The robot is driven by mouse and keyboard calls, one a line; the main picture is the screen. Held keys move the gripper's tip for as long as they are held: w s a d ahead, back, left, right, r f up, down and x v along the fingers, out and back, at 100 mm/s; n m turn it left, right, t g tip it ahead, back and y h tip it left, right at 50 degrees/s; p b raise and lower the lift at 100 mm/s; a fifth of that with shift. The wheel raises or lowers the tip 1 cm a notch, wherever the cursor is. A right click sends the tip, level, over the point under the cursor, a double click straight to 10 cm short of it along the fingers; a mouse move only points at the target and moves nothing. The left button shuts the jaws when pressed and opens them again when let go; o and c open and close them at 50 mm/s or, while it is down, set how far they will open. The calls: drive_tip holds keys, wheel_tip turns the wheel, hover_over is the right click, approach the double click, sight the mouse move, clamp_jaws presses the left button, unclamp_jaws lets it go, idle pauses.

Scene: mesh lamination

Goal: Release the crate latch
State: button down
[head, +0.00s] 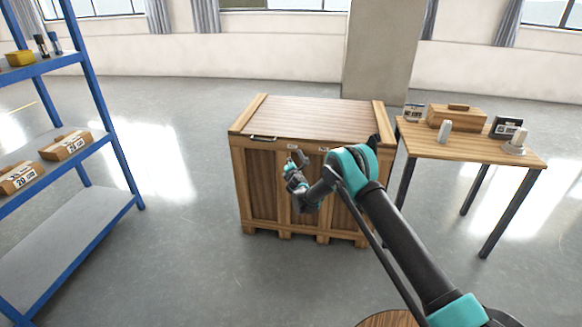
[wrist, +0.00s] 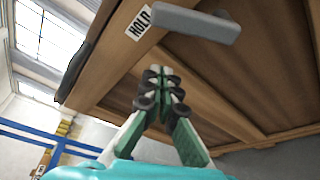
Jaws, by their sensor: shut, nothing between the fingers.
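The wooden crate (head: 257,185) stands on the floor with its planked lid (head: 320,112) down. A dark bar handle (head: 264,138) sits at the left of its front top edge. In the wrist view, a grey bar (wrist: 195,22) sticks out from the crate's wood (wrist: 220,85) beside a white HOLD label (wrist: 139,22). I cannot tell for certain whether this bar is the latch. My gripper (head: 297,157) is in front of the crate's upper front. In the wrist view my gripper (wrist: 160,74) is shut and empty, its fingertips apart from the bar.
A wooden table (head: 460,150) to the right carries a wooden box (head: 456,117), a white cup-like item (head: 444,131) and a dark device (head: 506,127). A blue shelf rack (head: 100,110) with cartons (head: 66,145) stands at the left. Floor (head: 180,200) between rack and crate is clear.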

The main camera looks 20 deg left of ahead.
sight(303, 156)
drive_tip(key=shift+w+d+r, duration=0.4)
drive_tip(key=shift+w+d, duration=0.2)
drive_tip(key=shift+w, duration=0.05)
drive_tip(key=shift+w+d+r, duration=0.4)
drive_tip(key=shift+w+d, duration=0.15)
drive_tip(key=shift+w, duration=0.05)
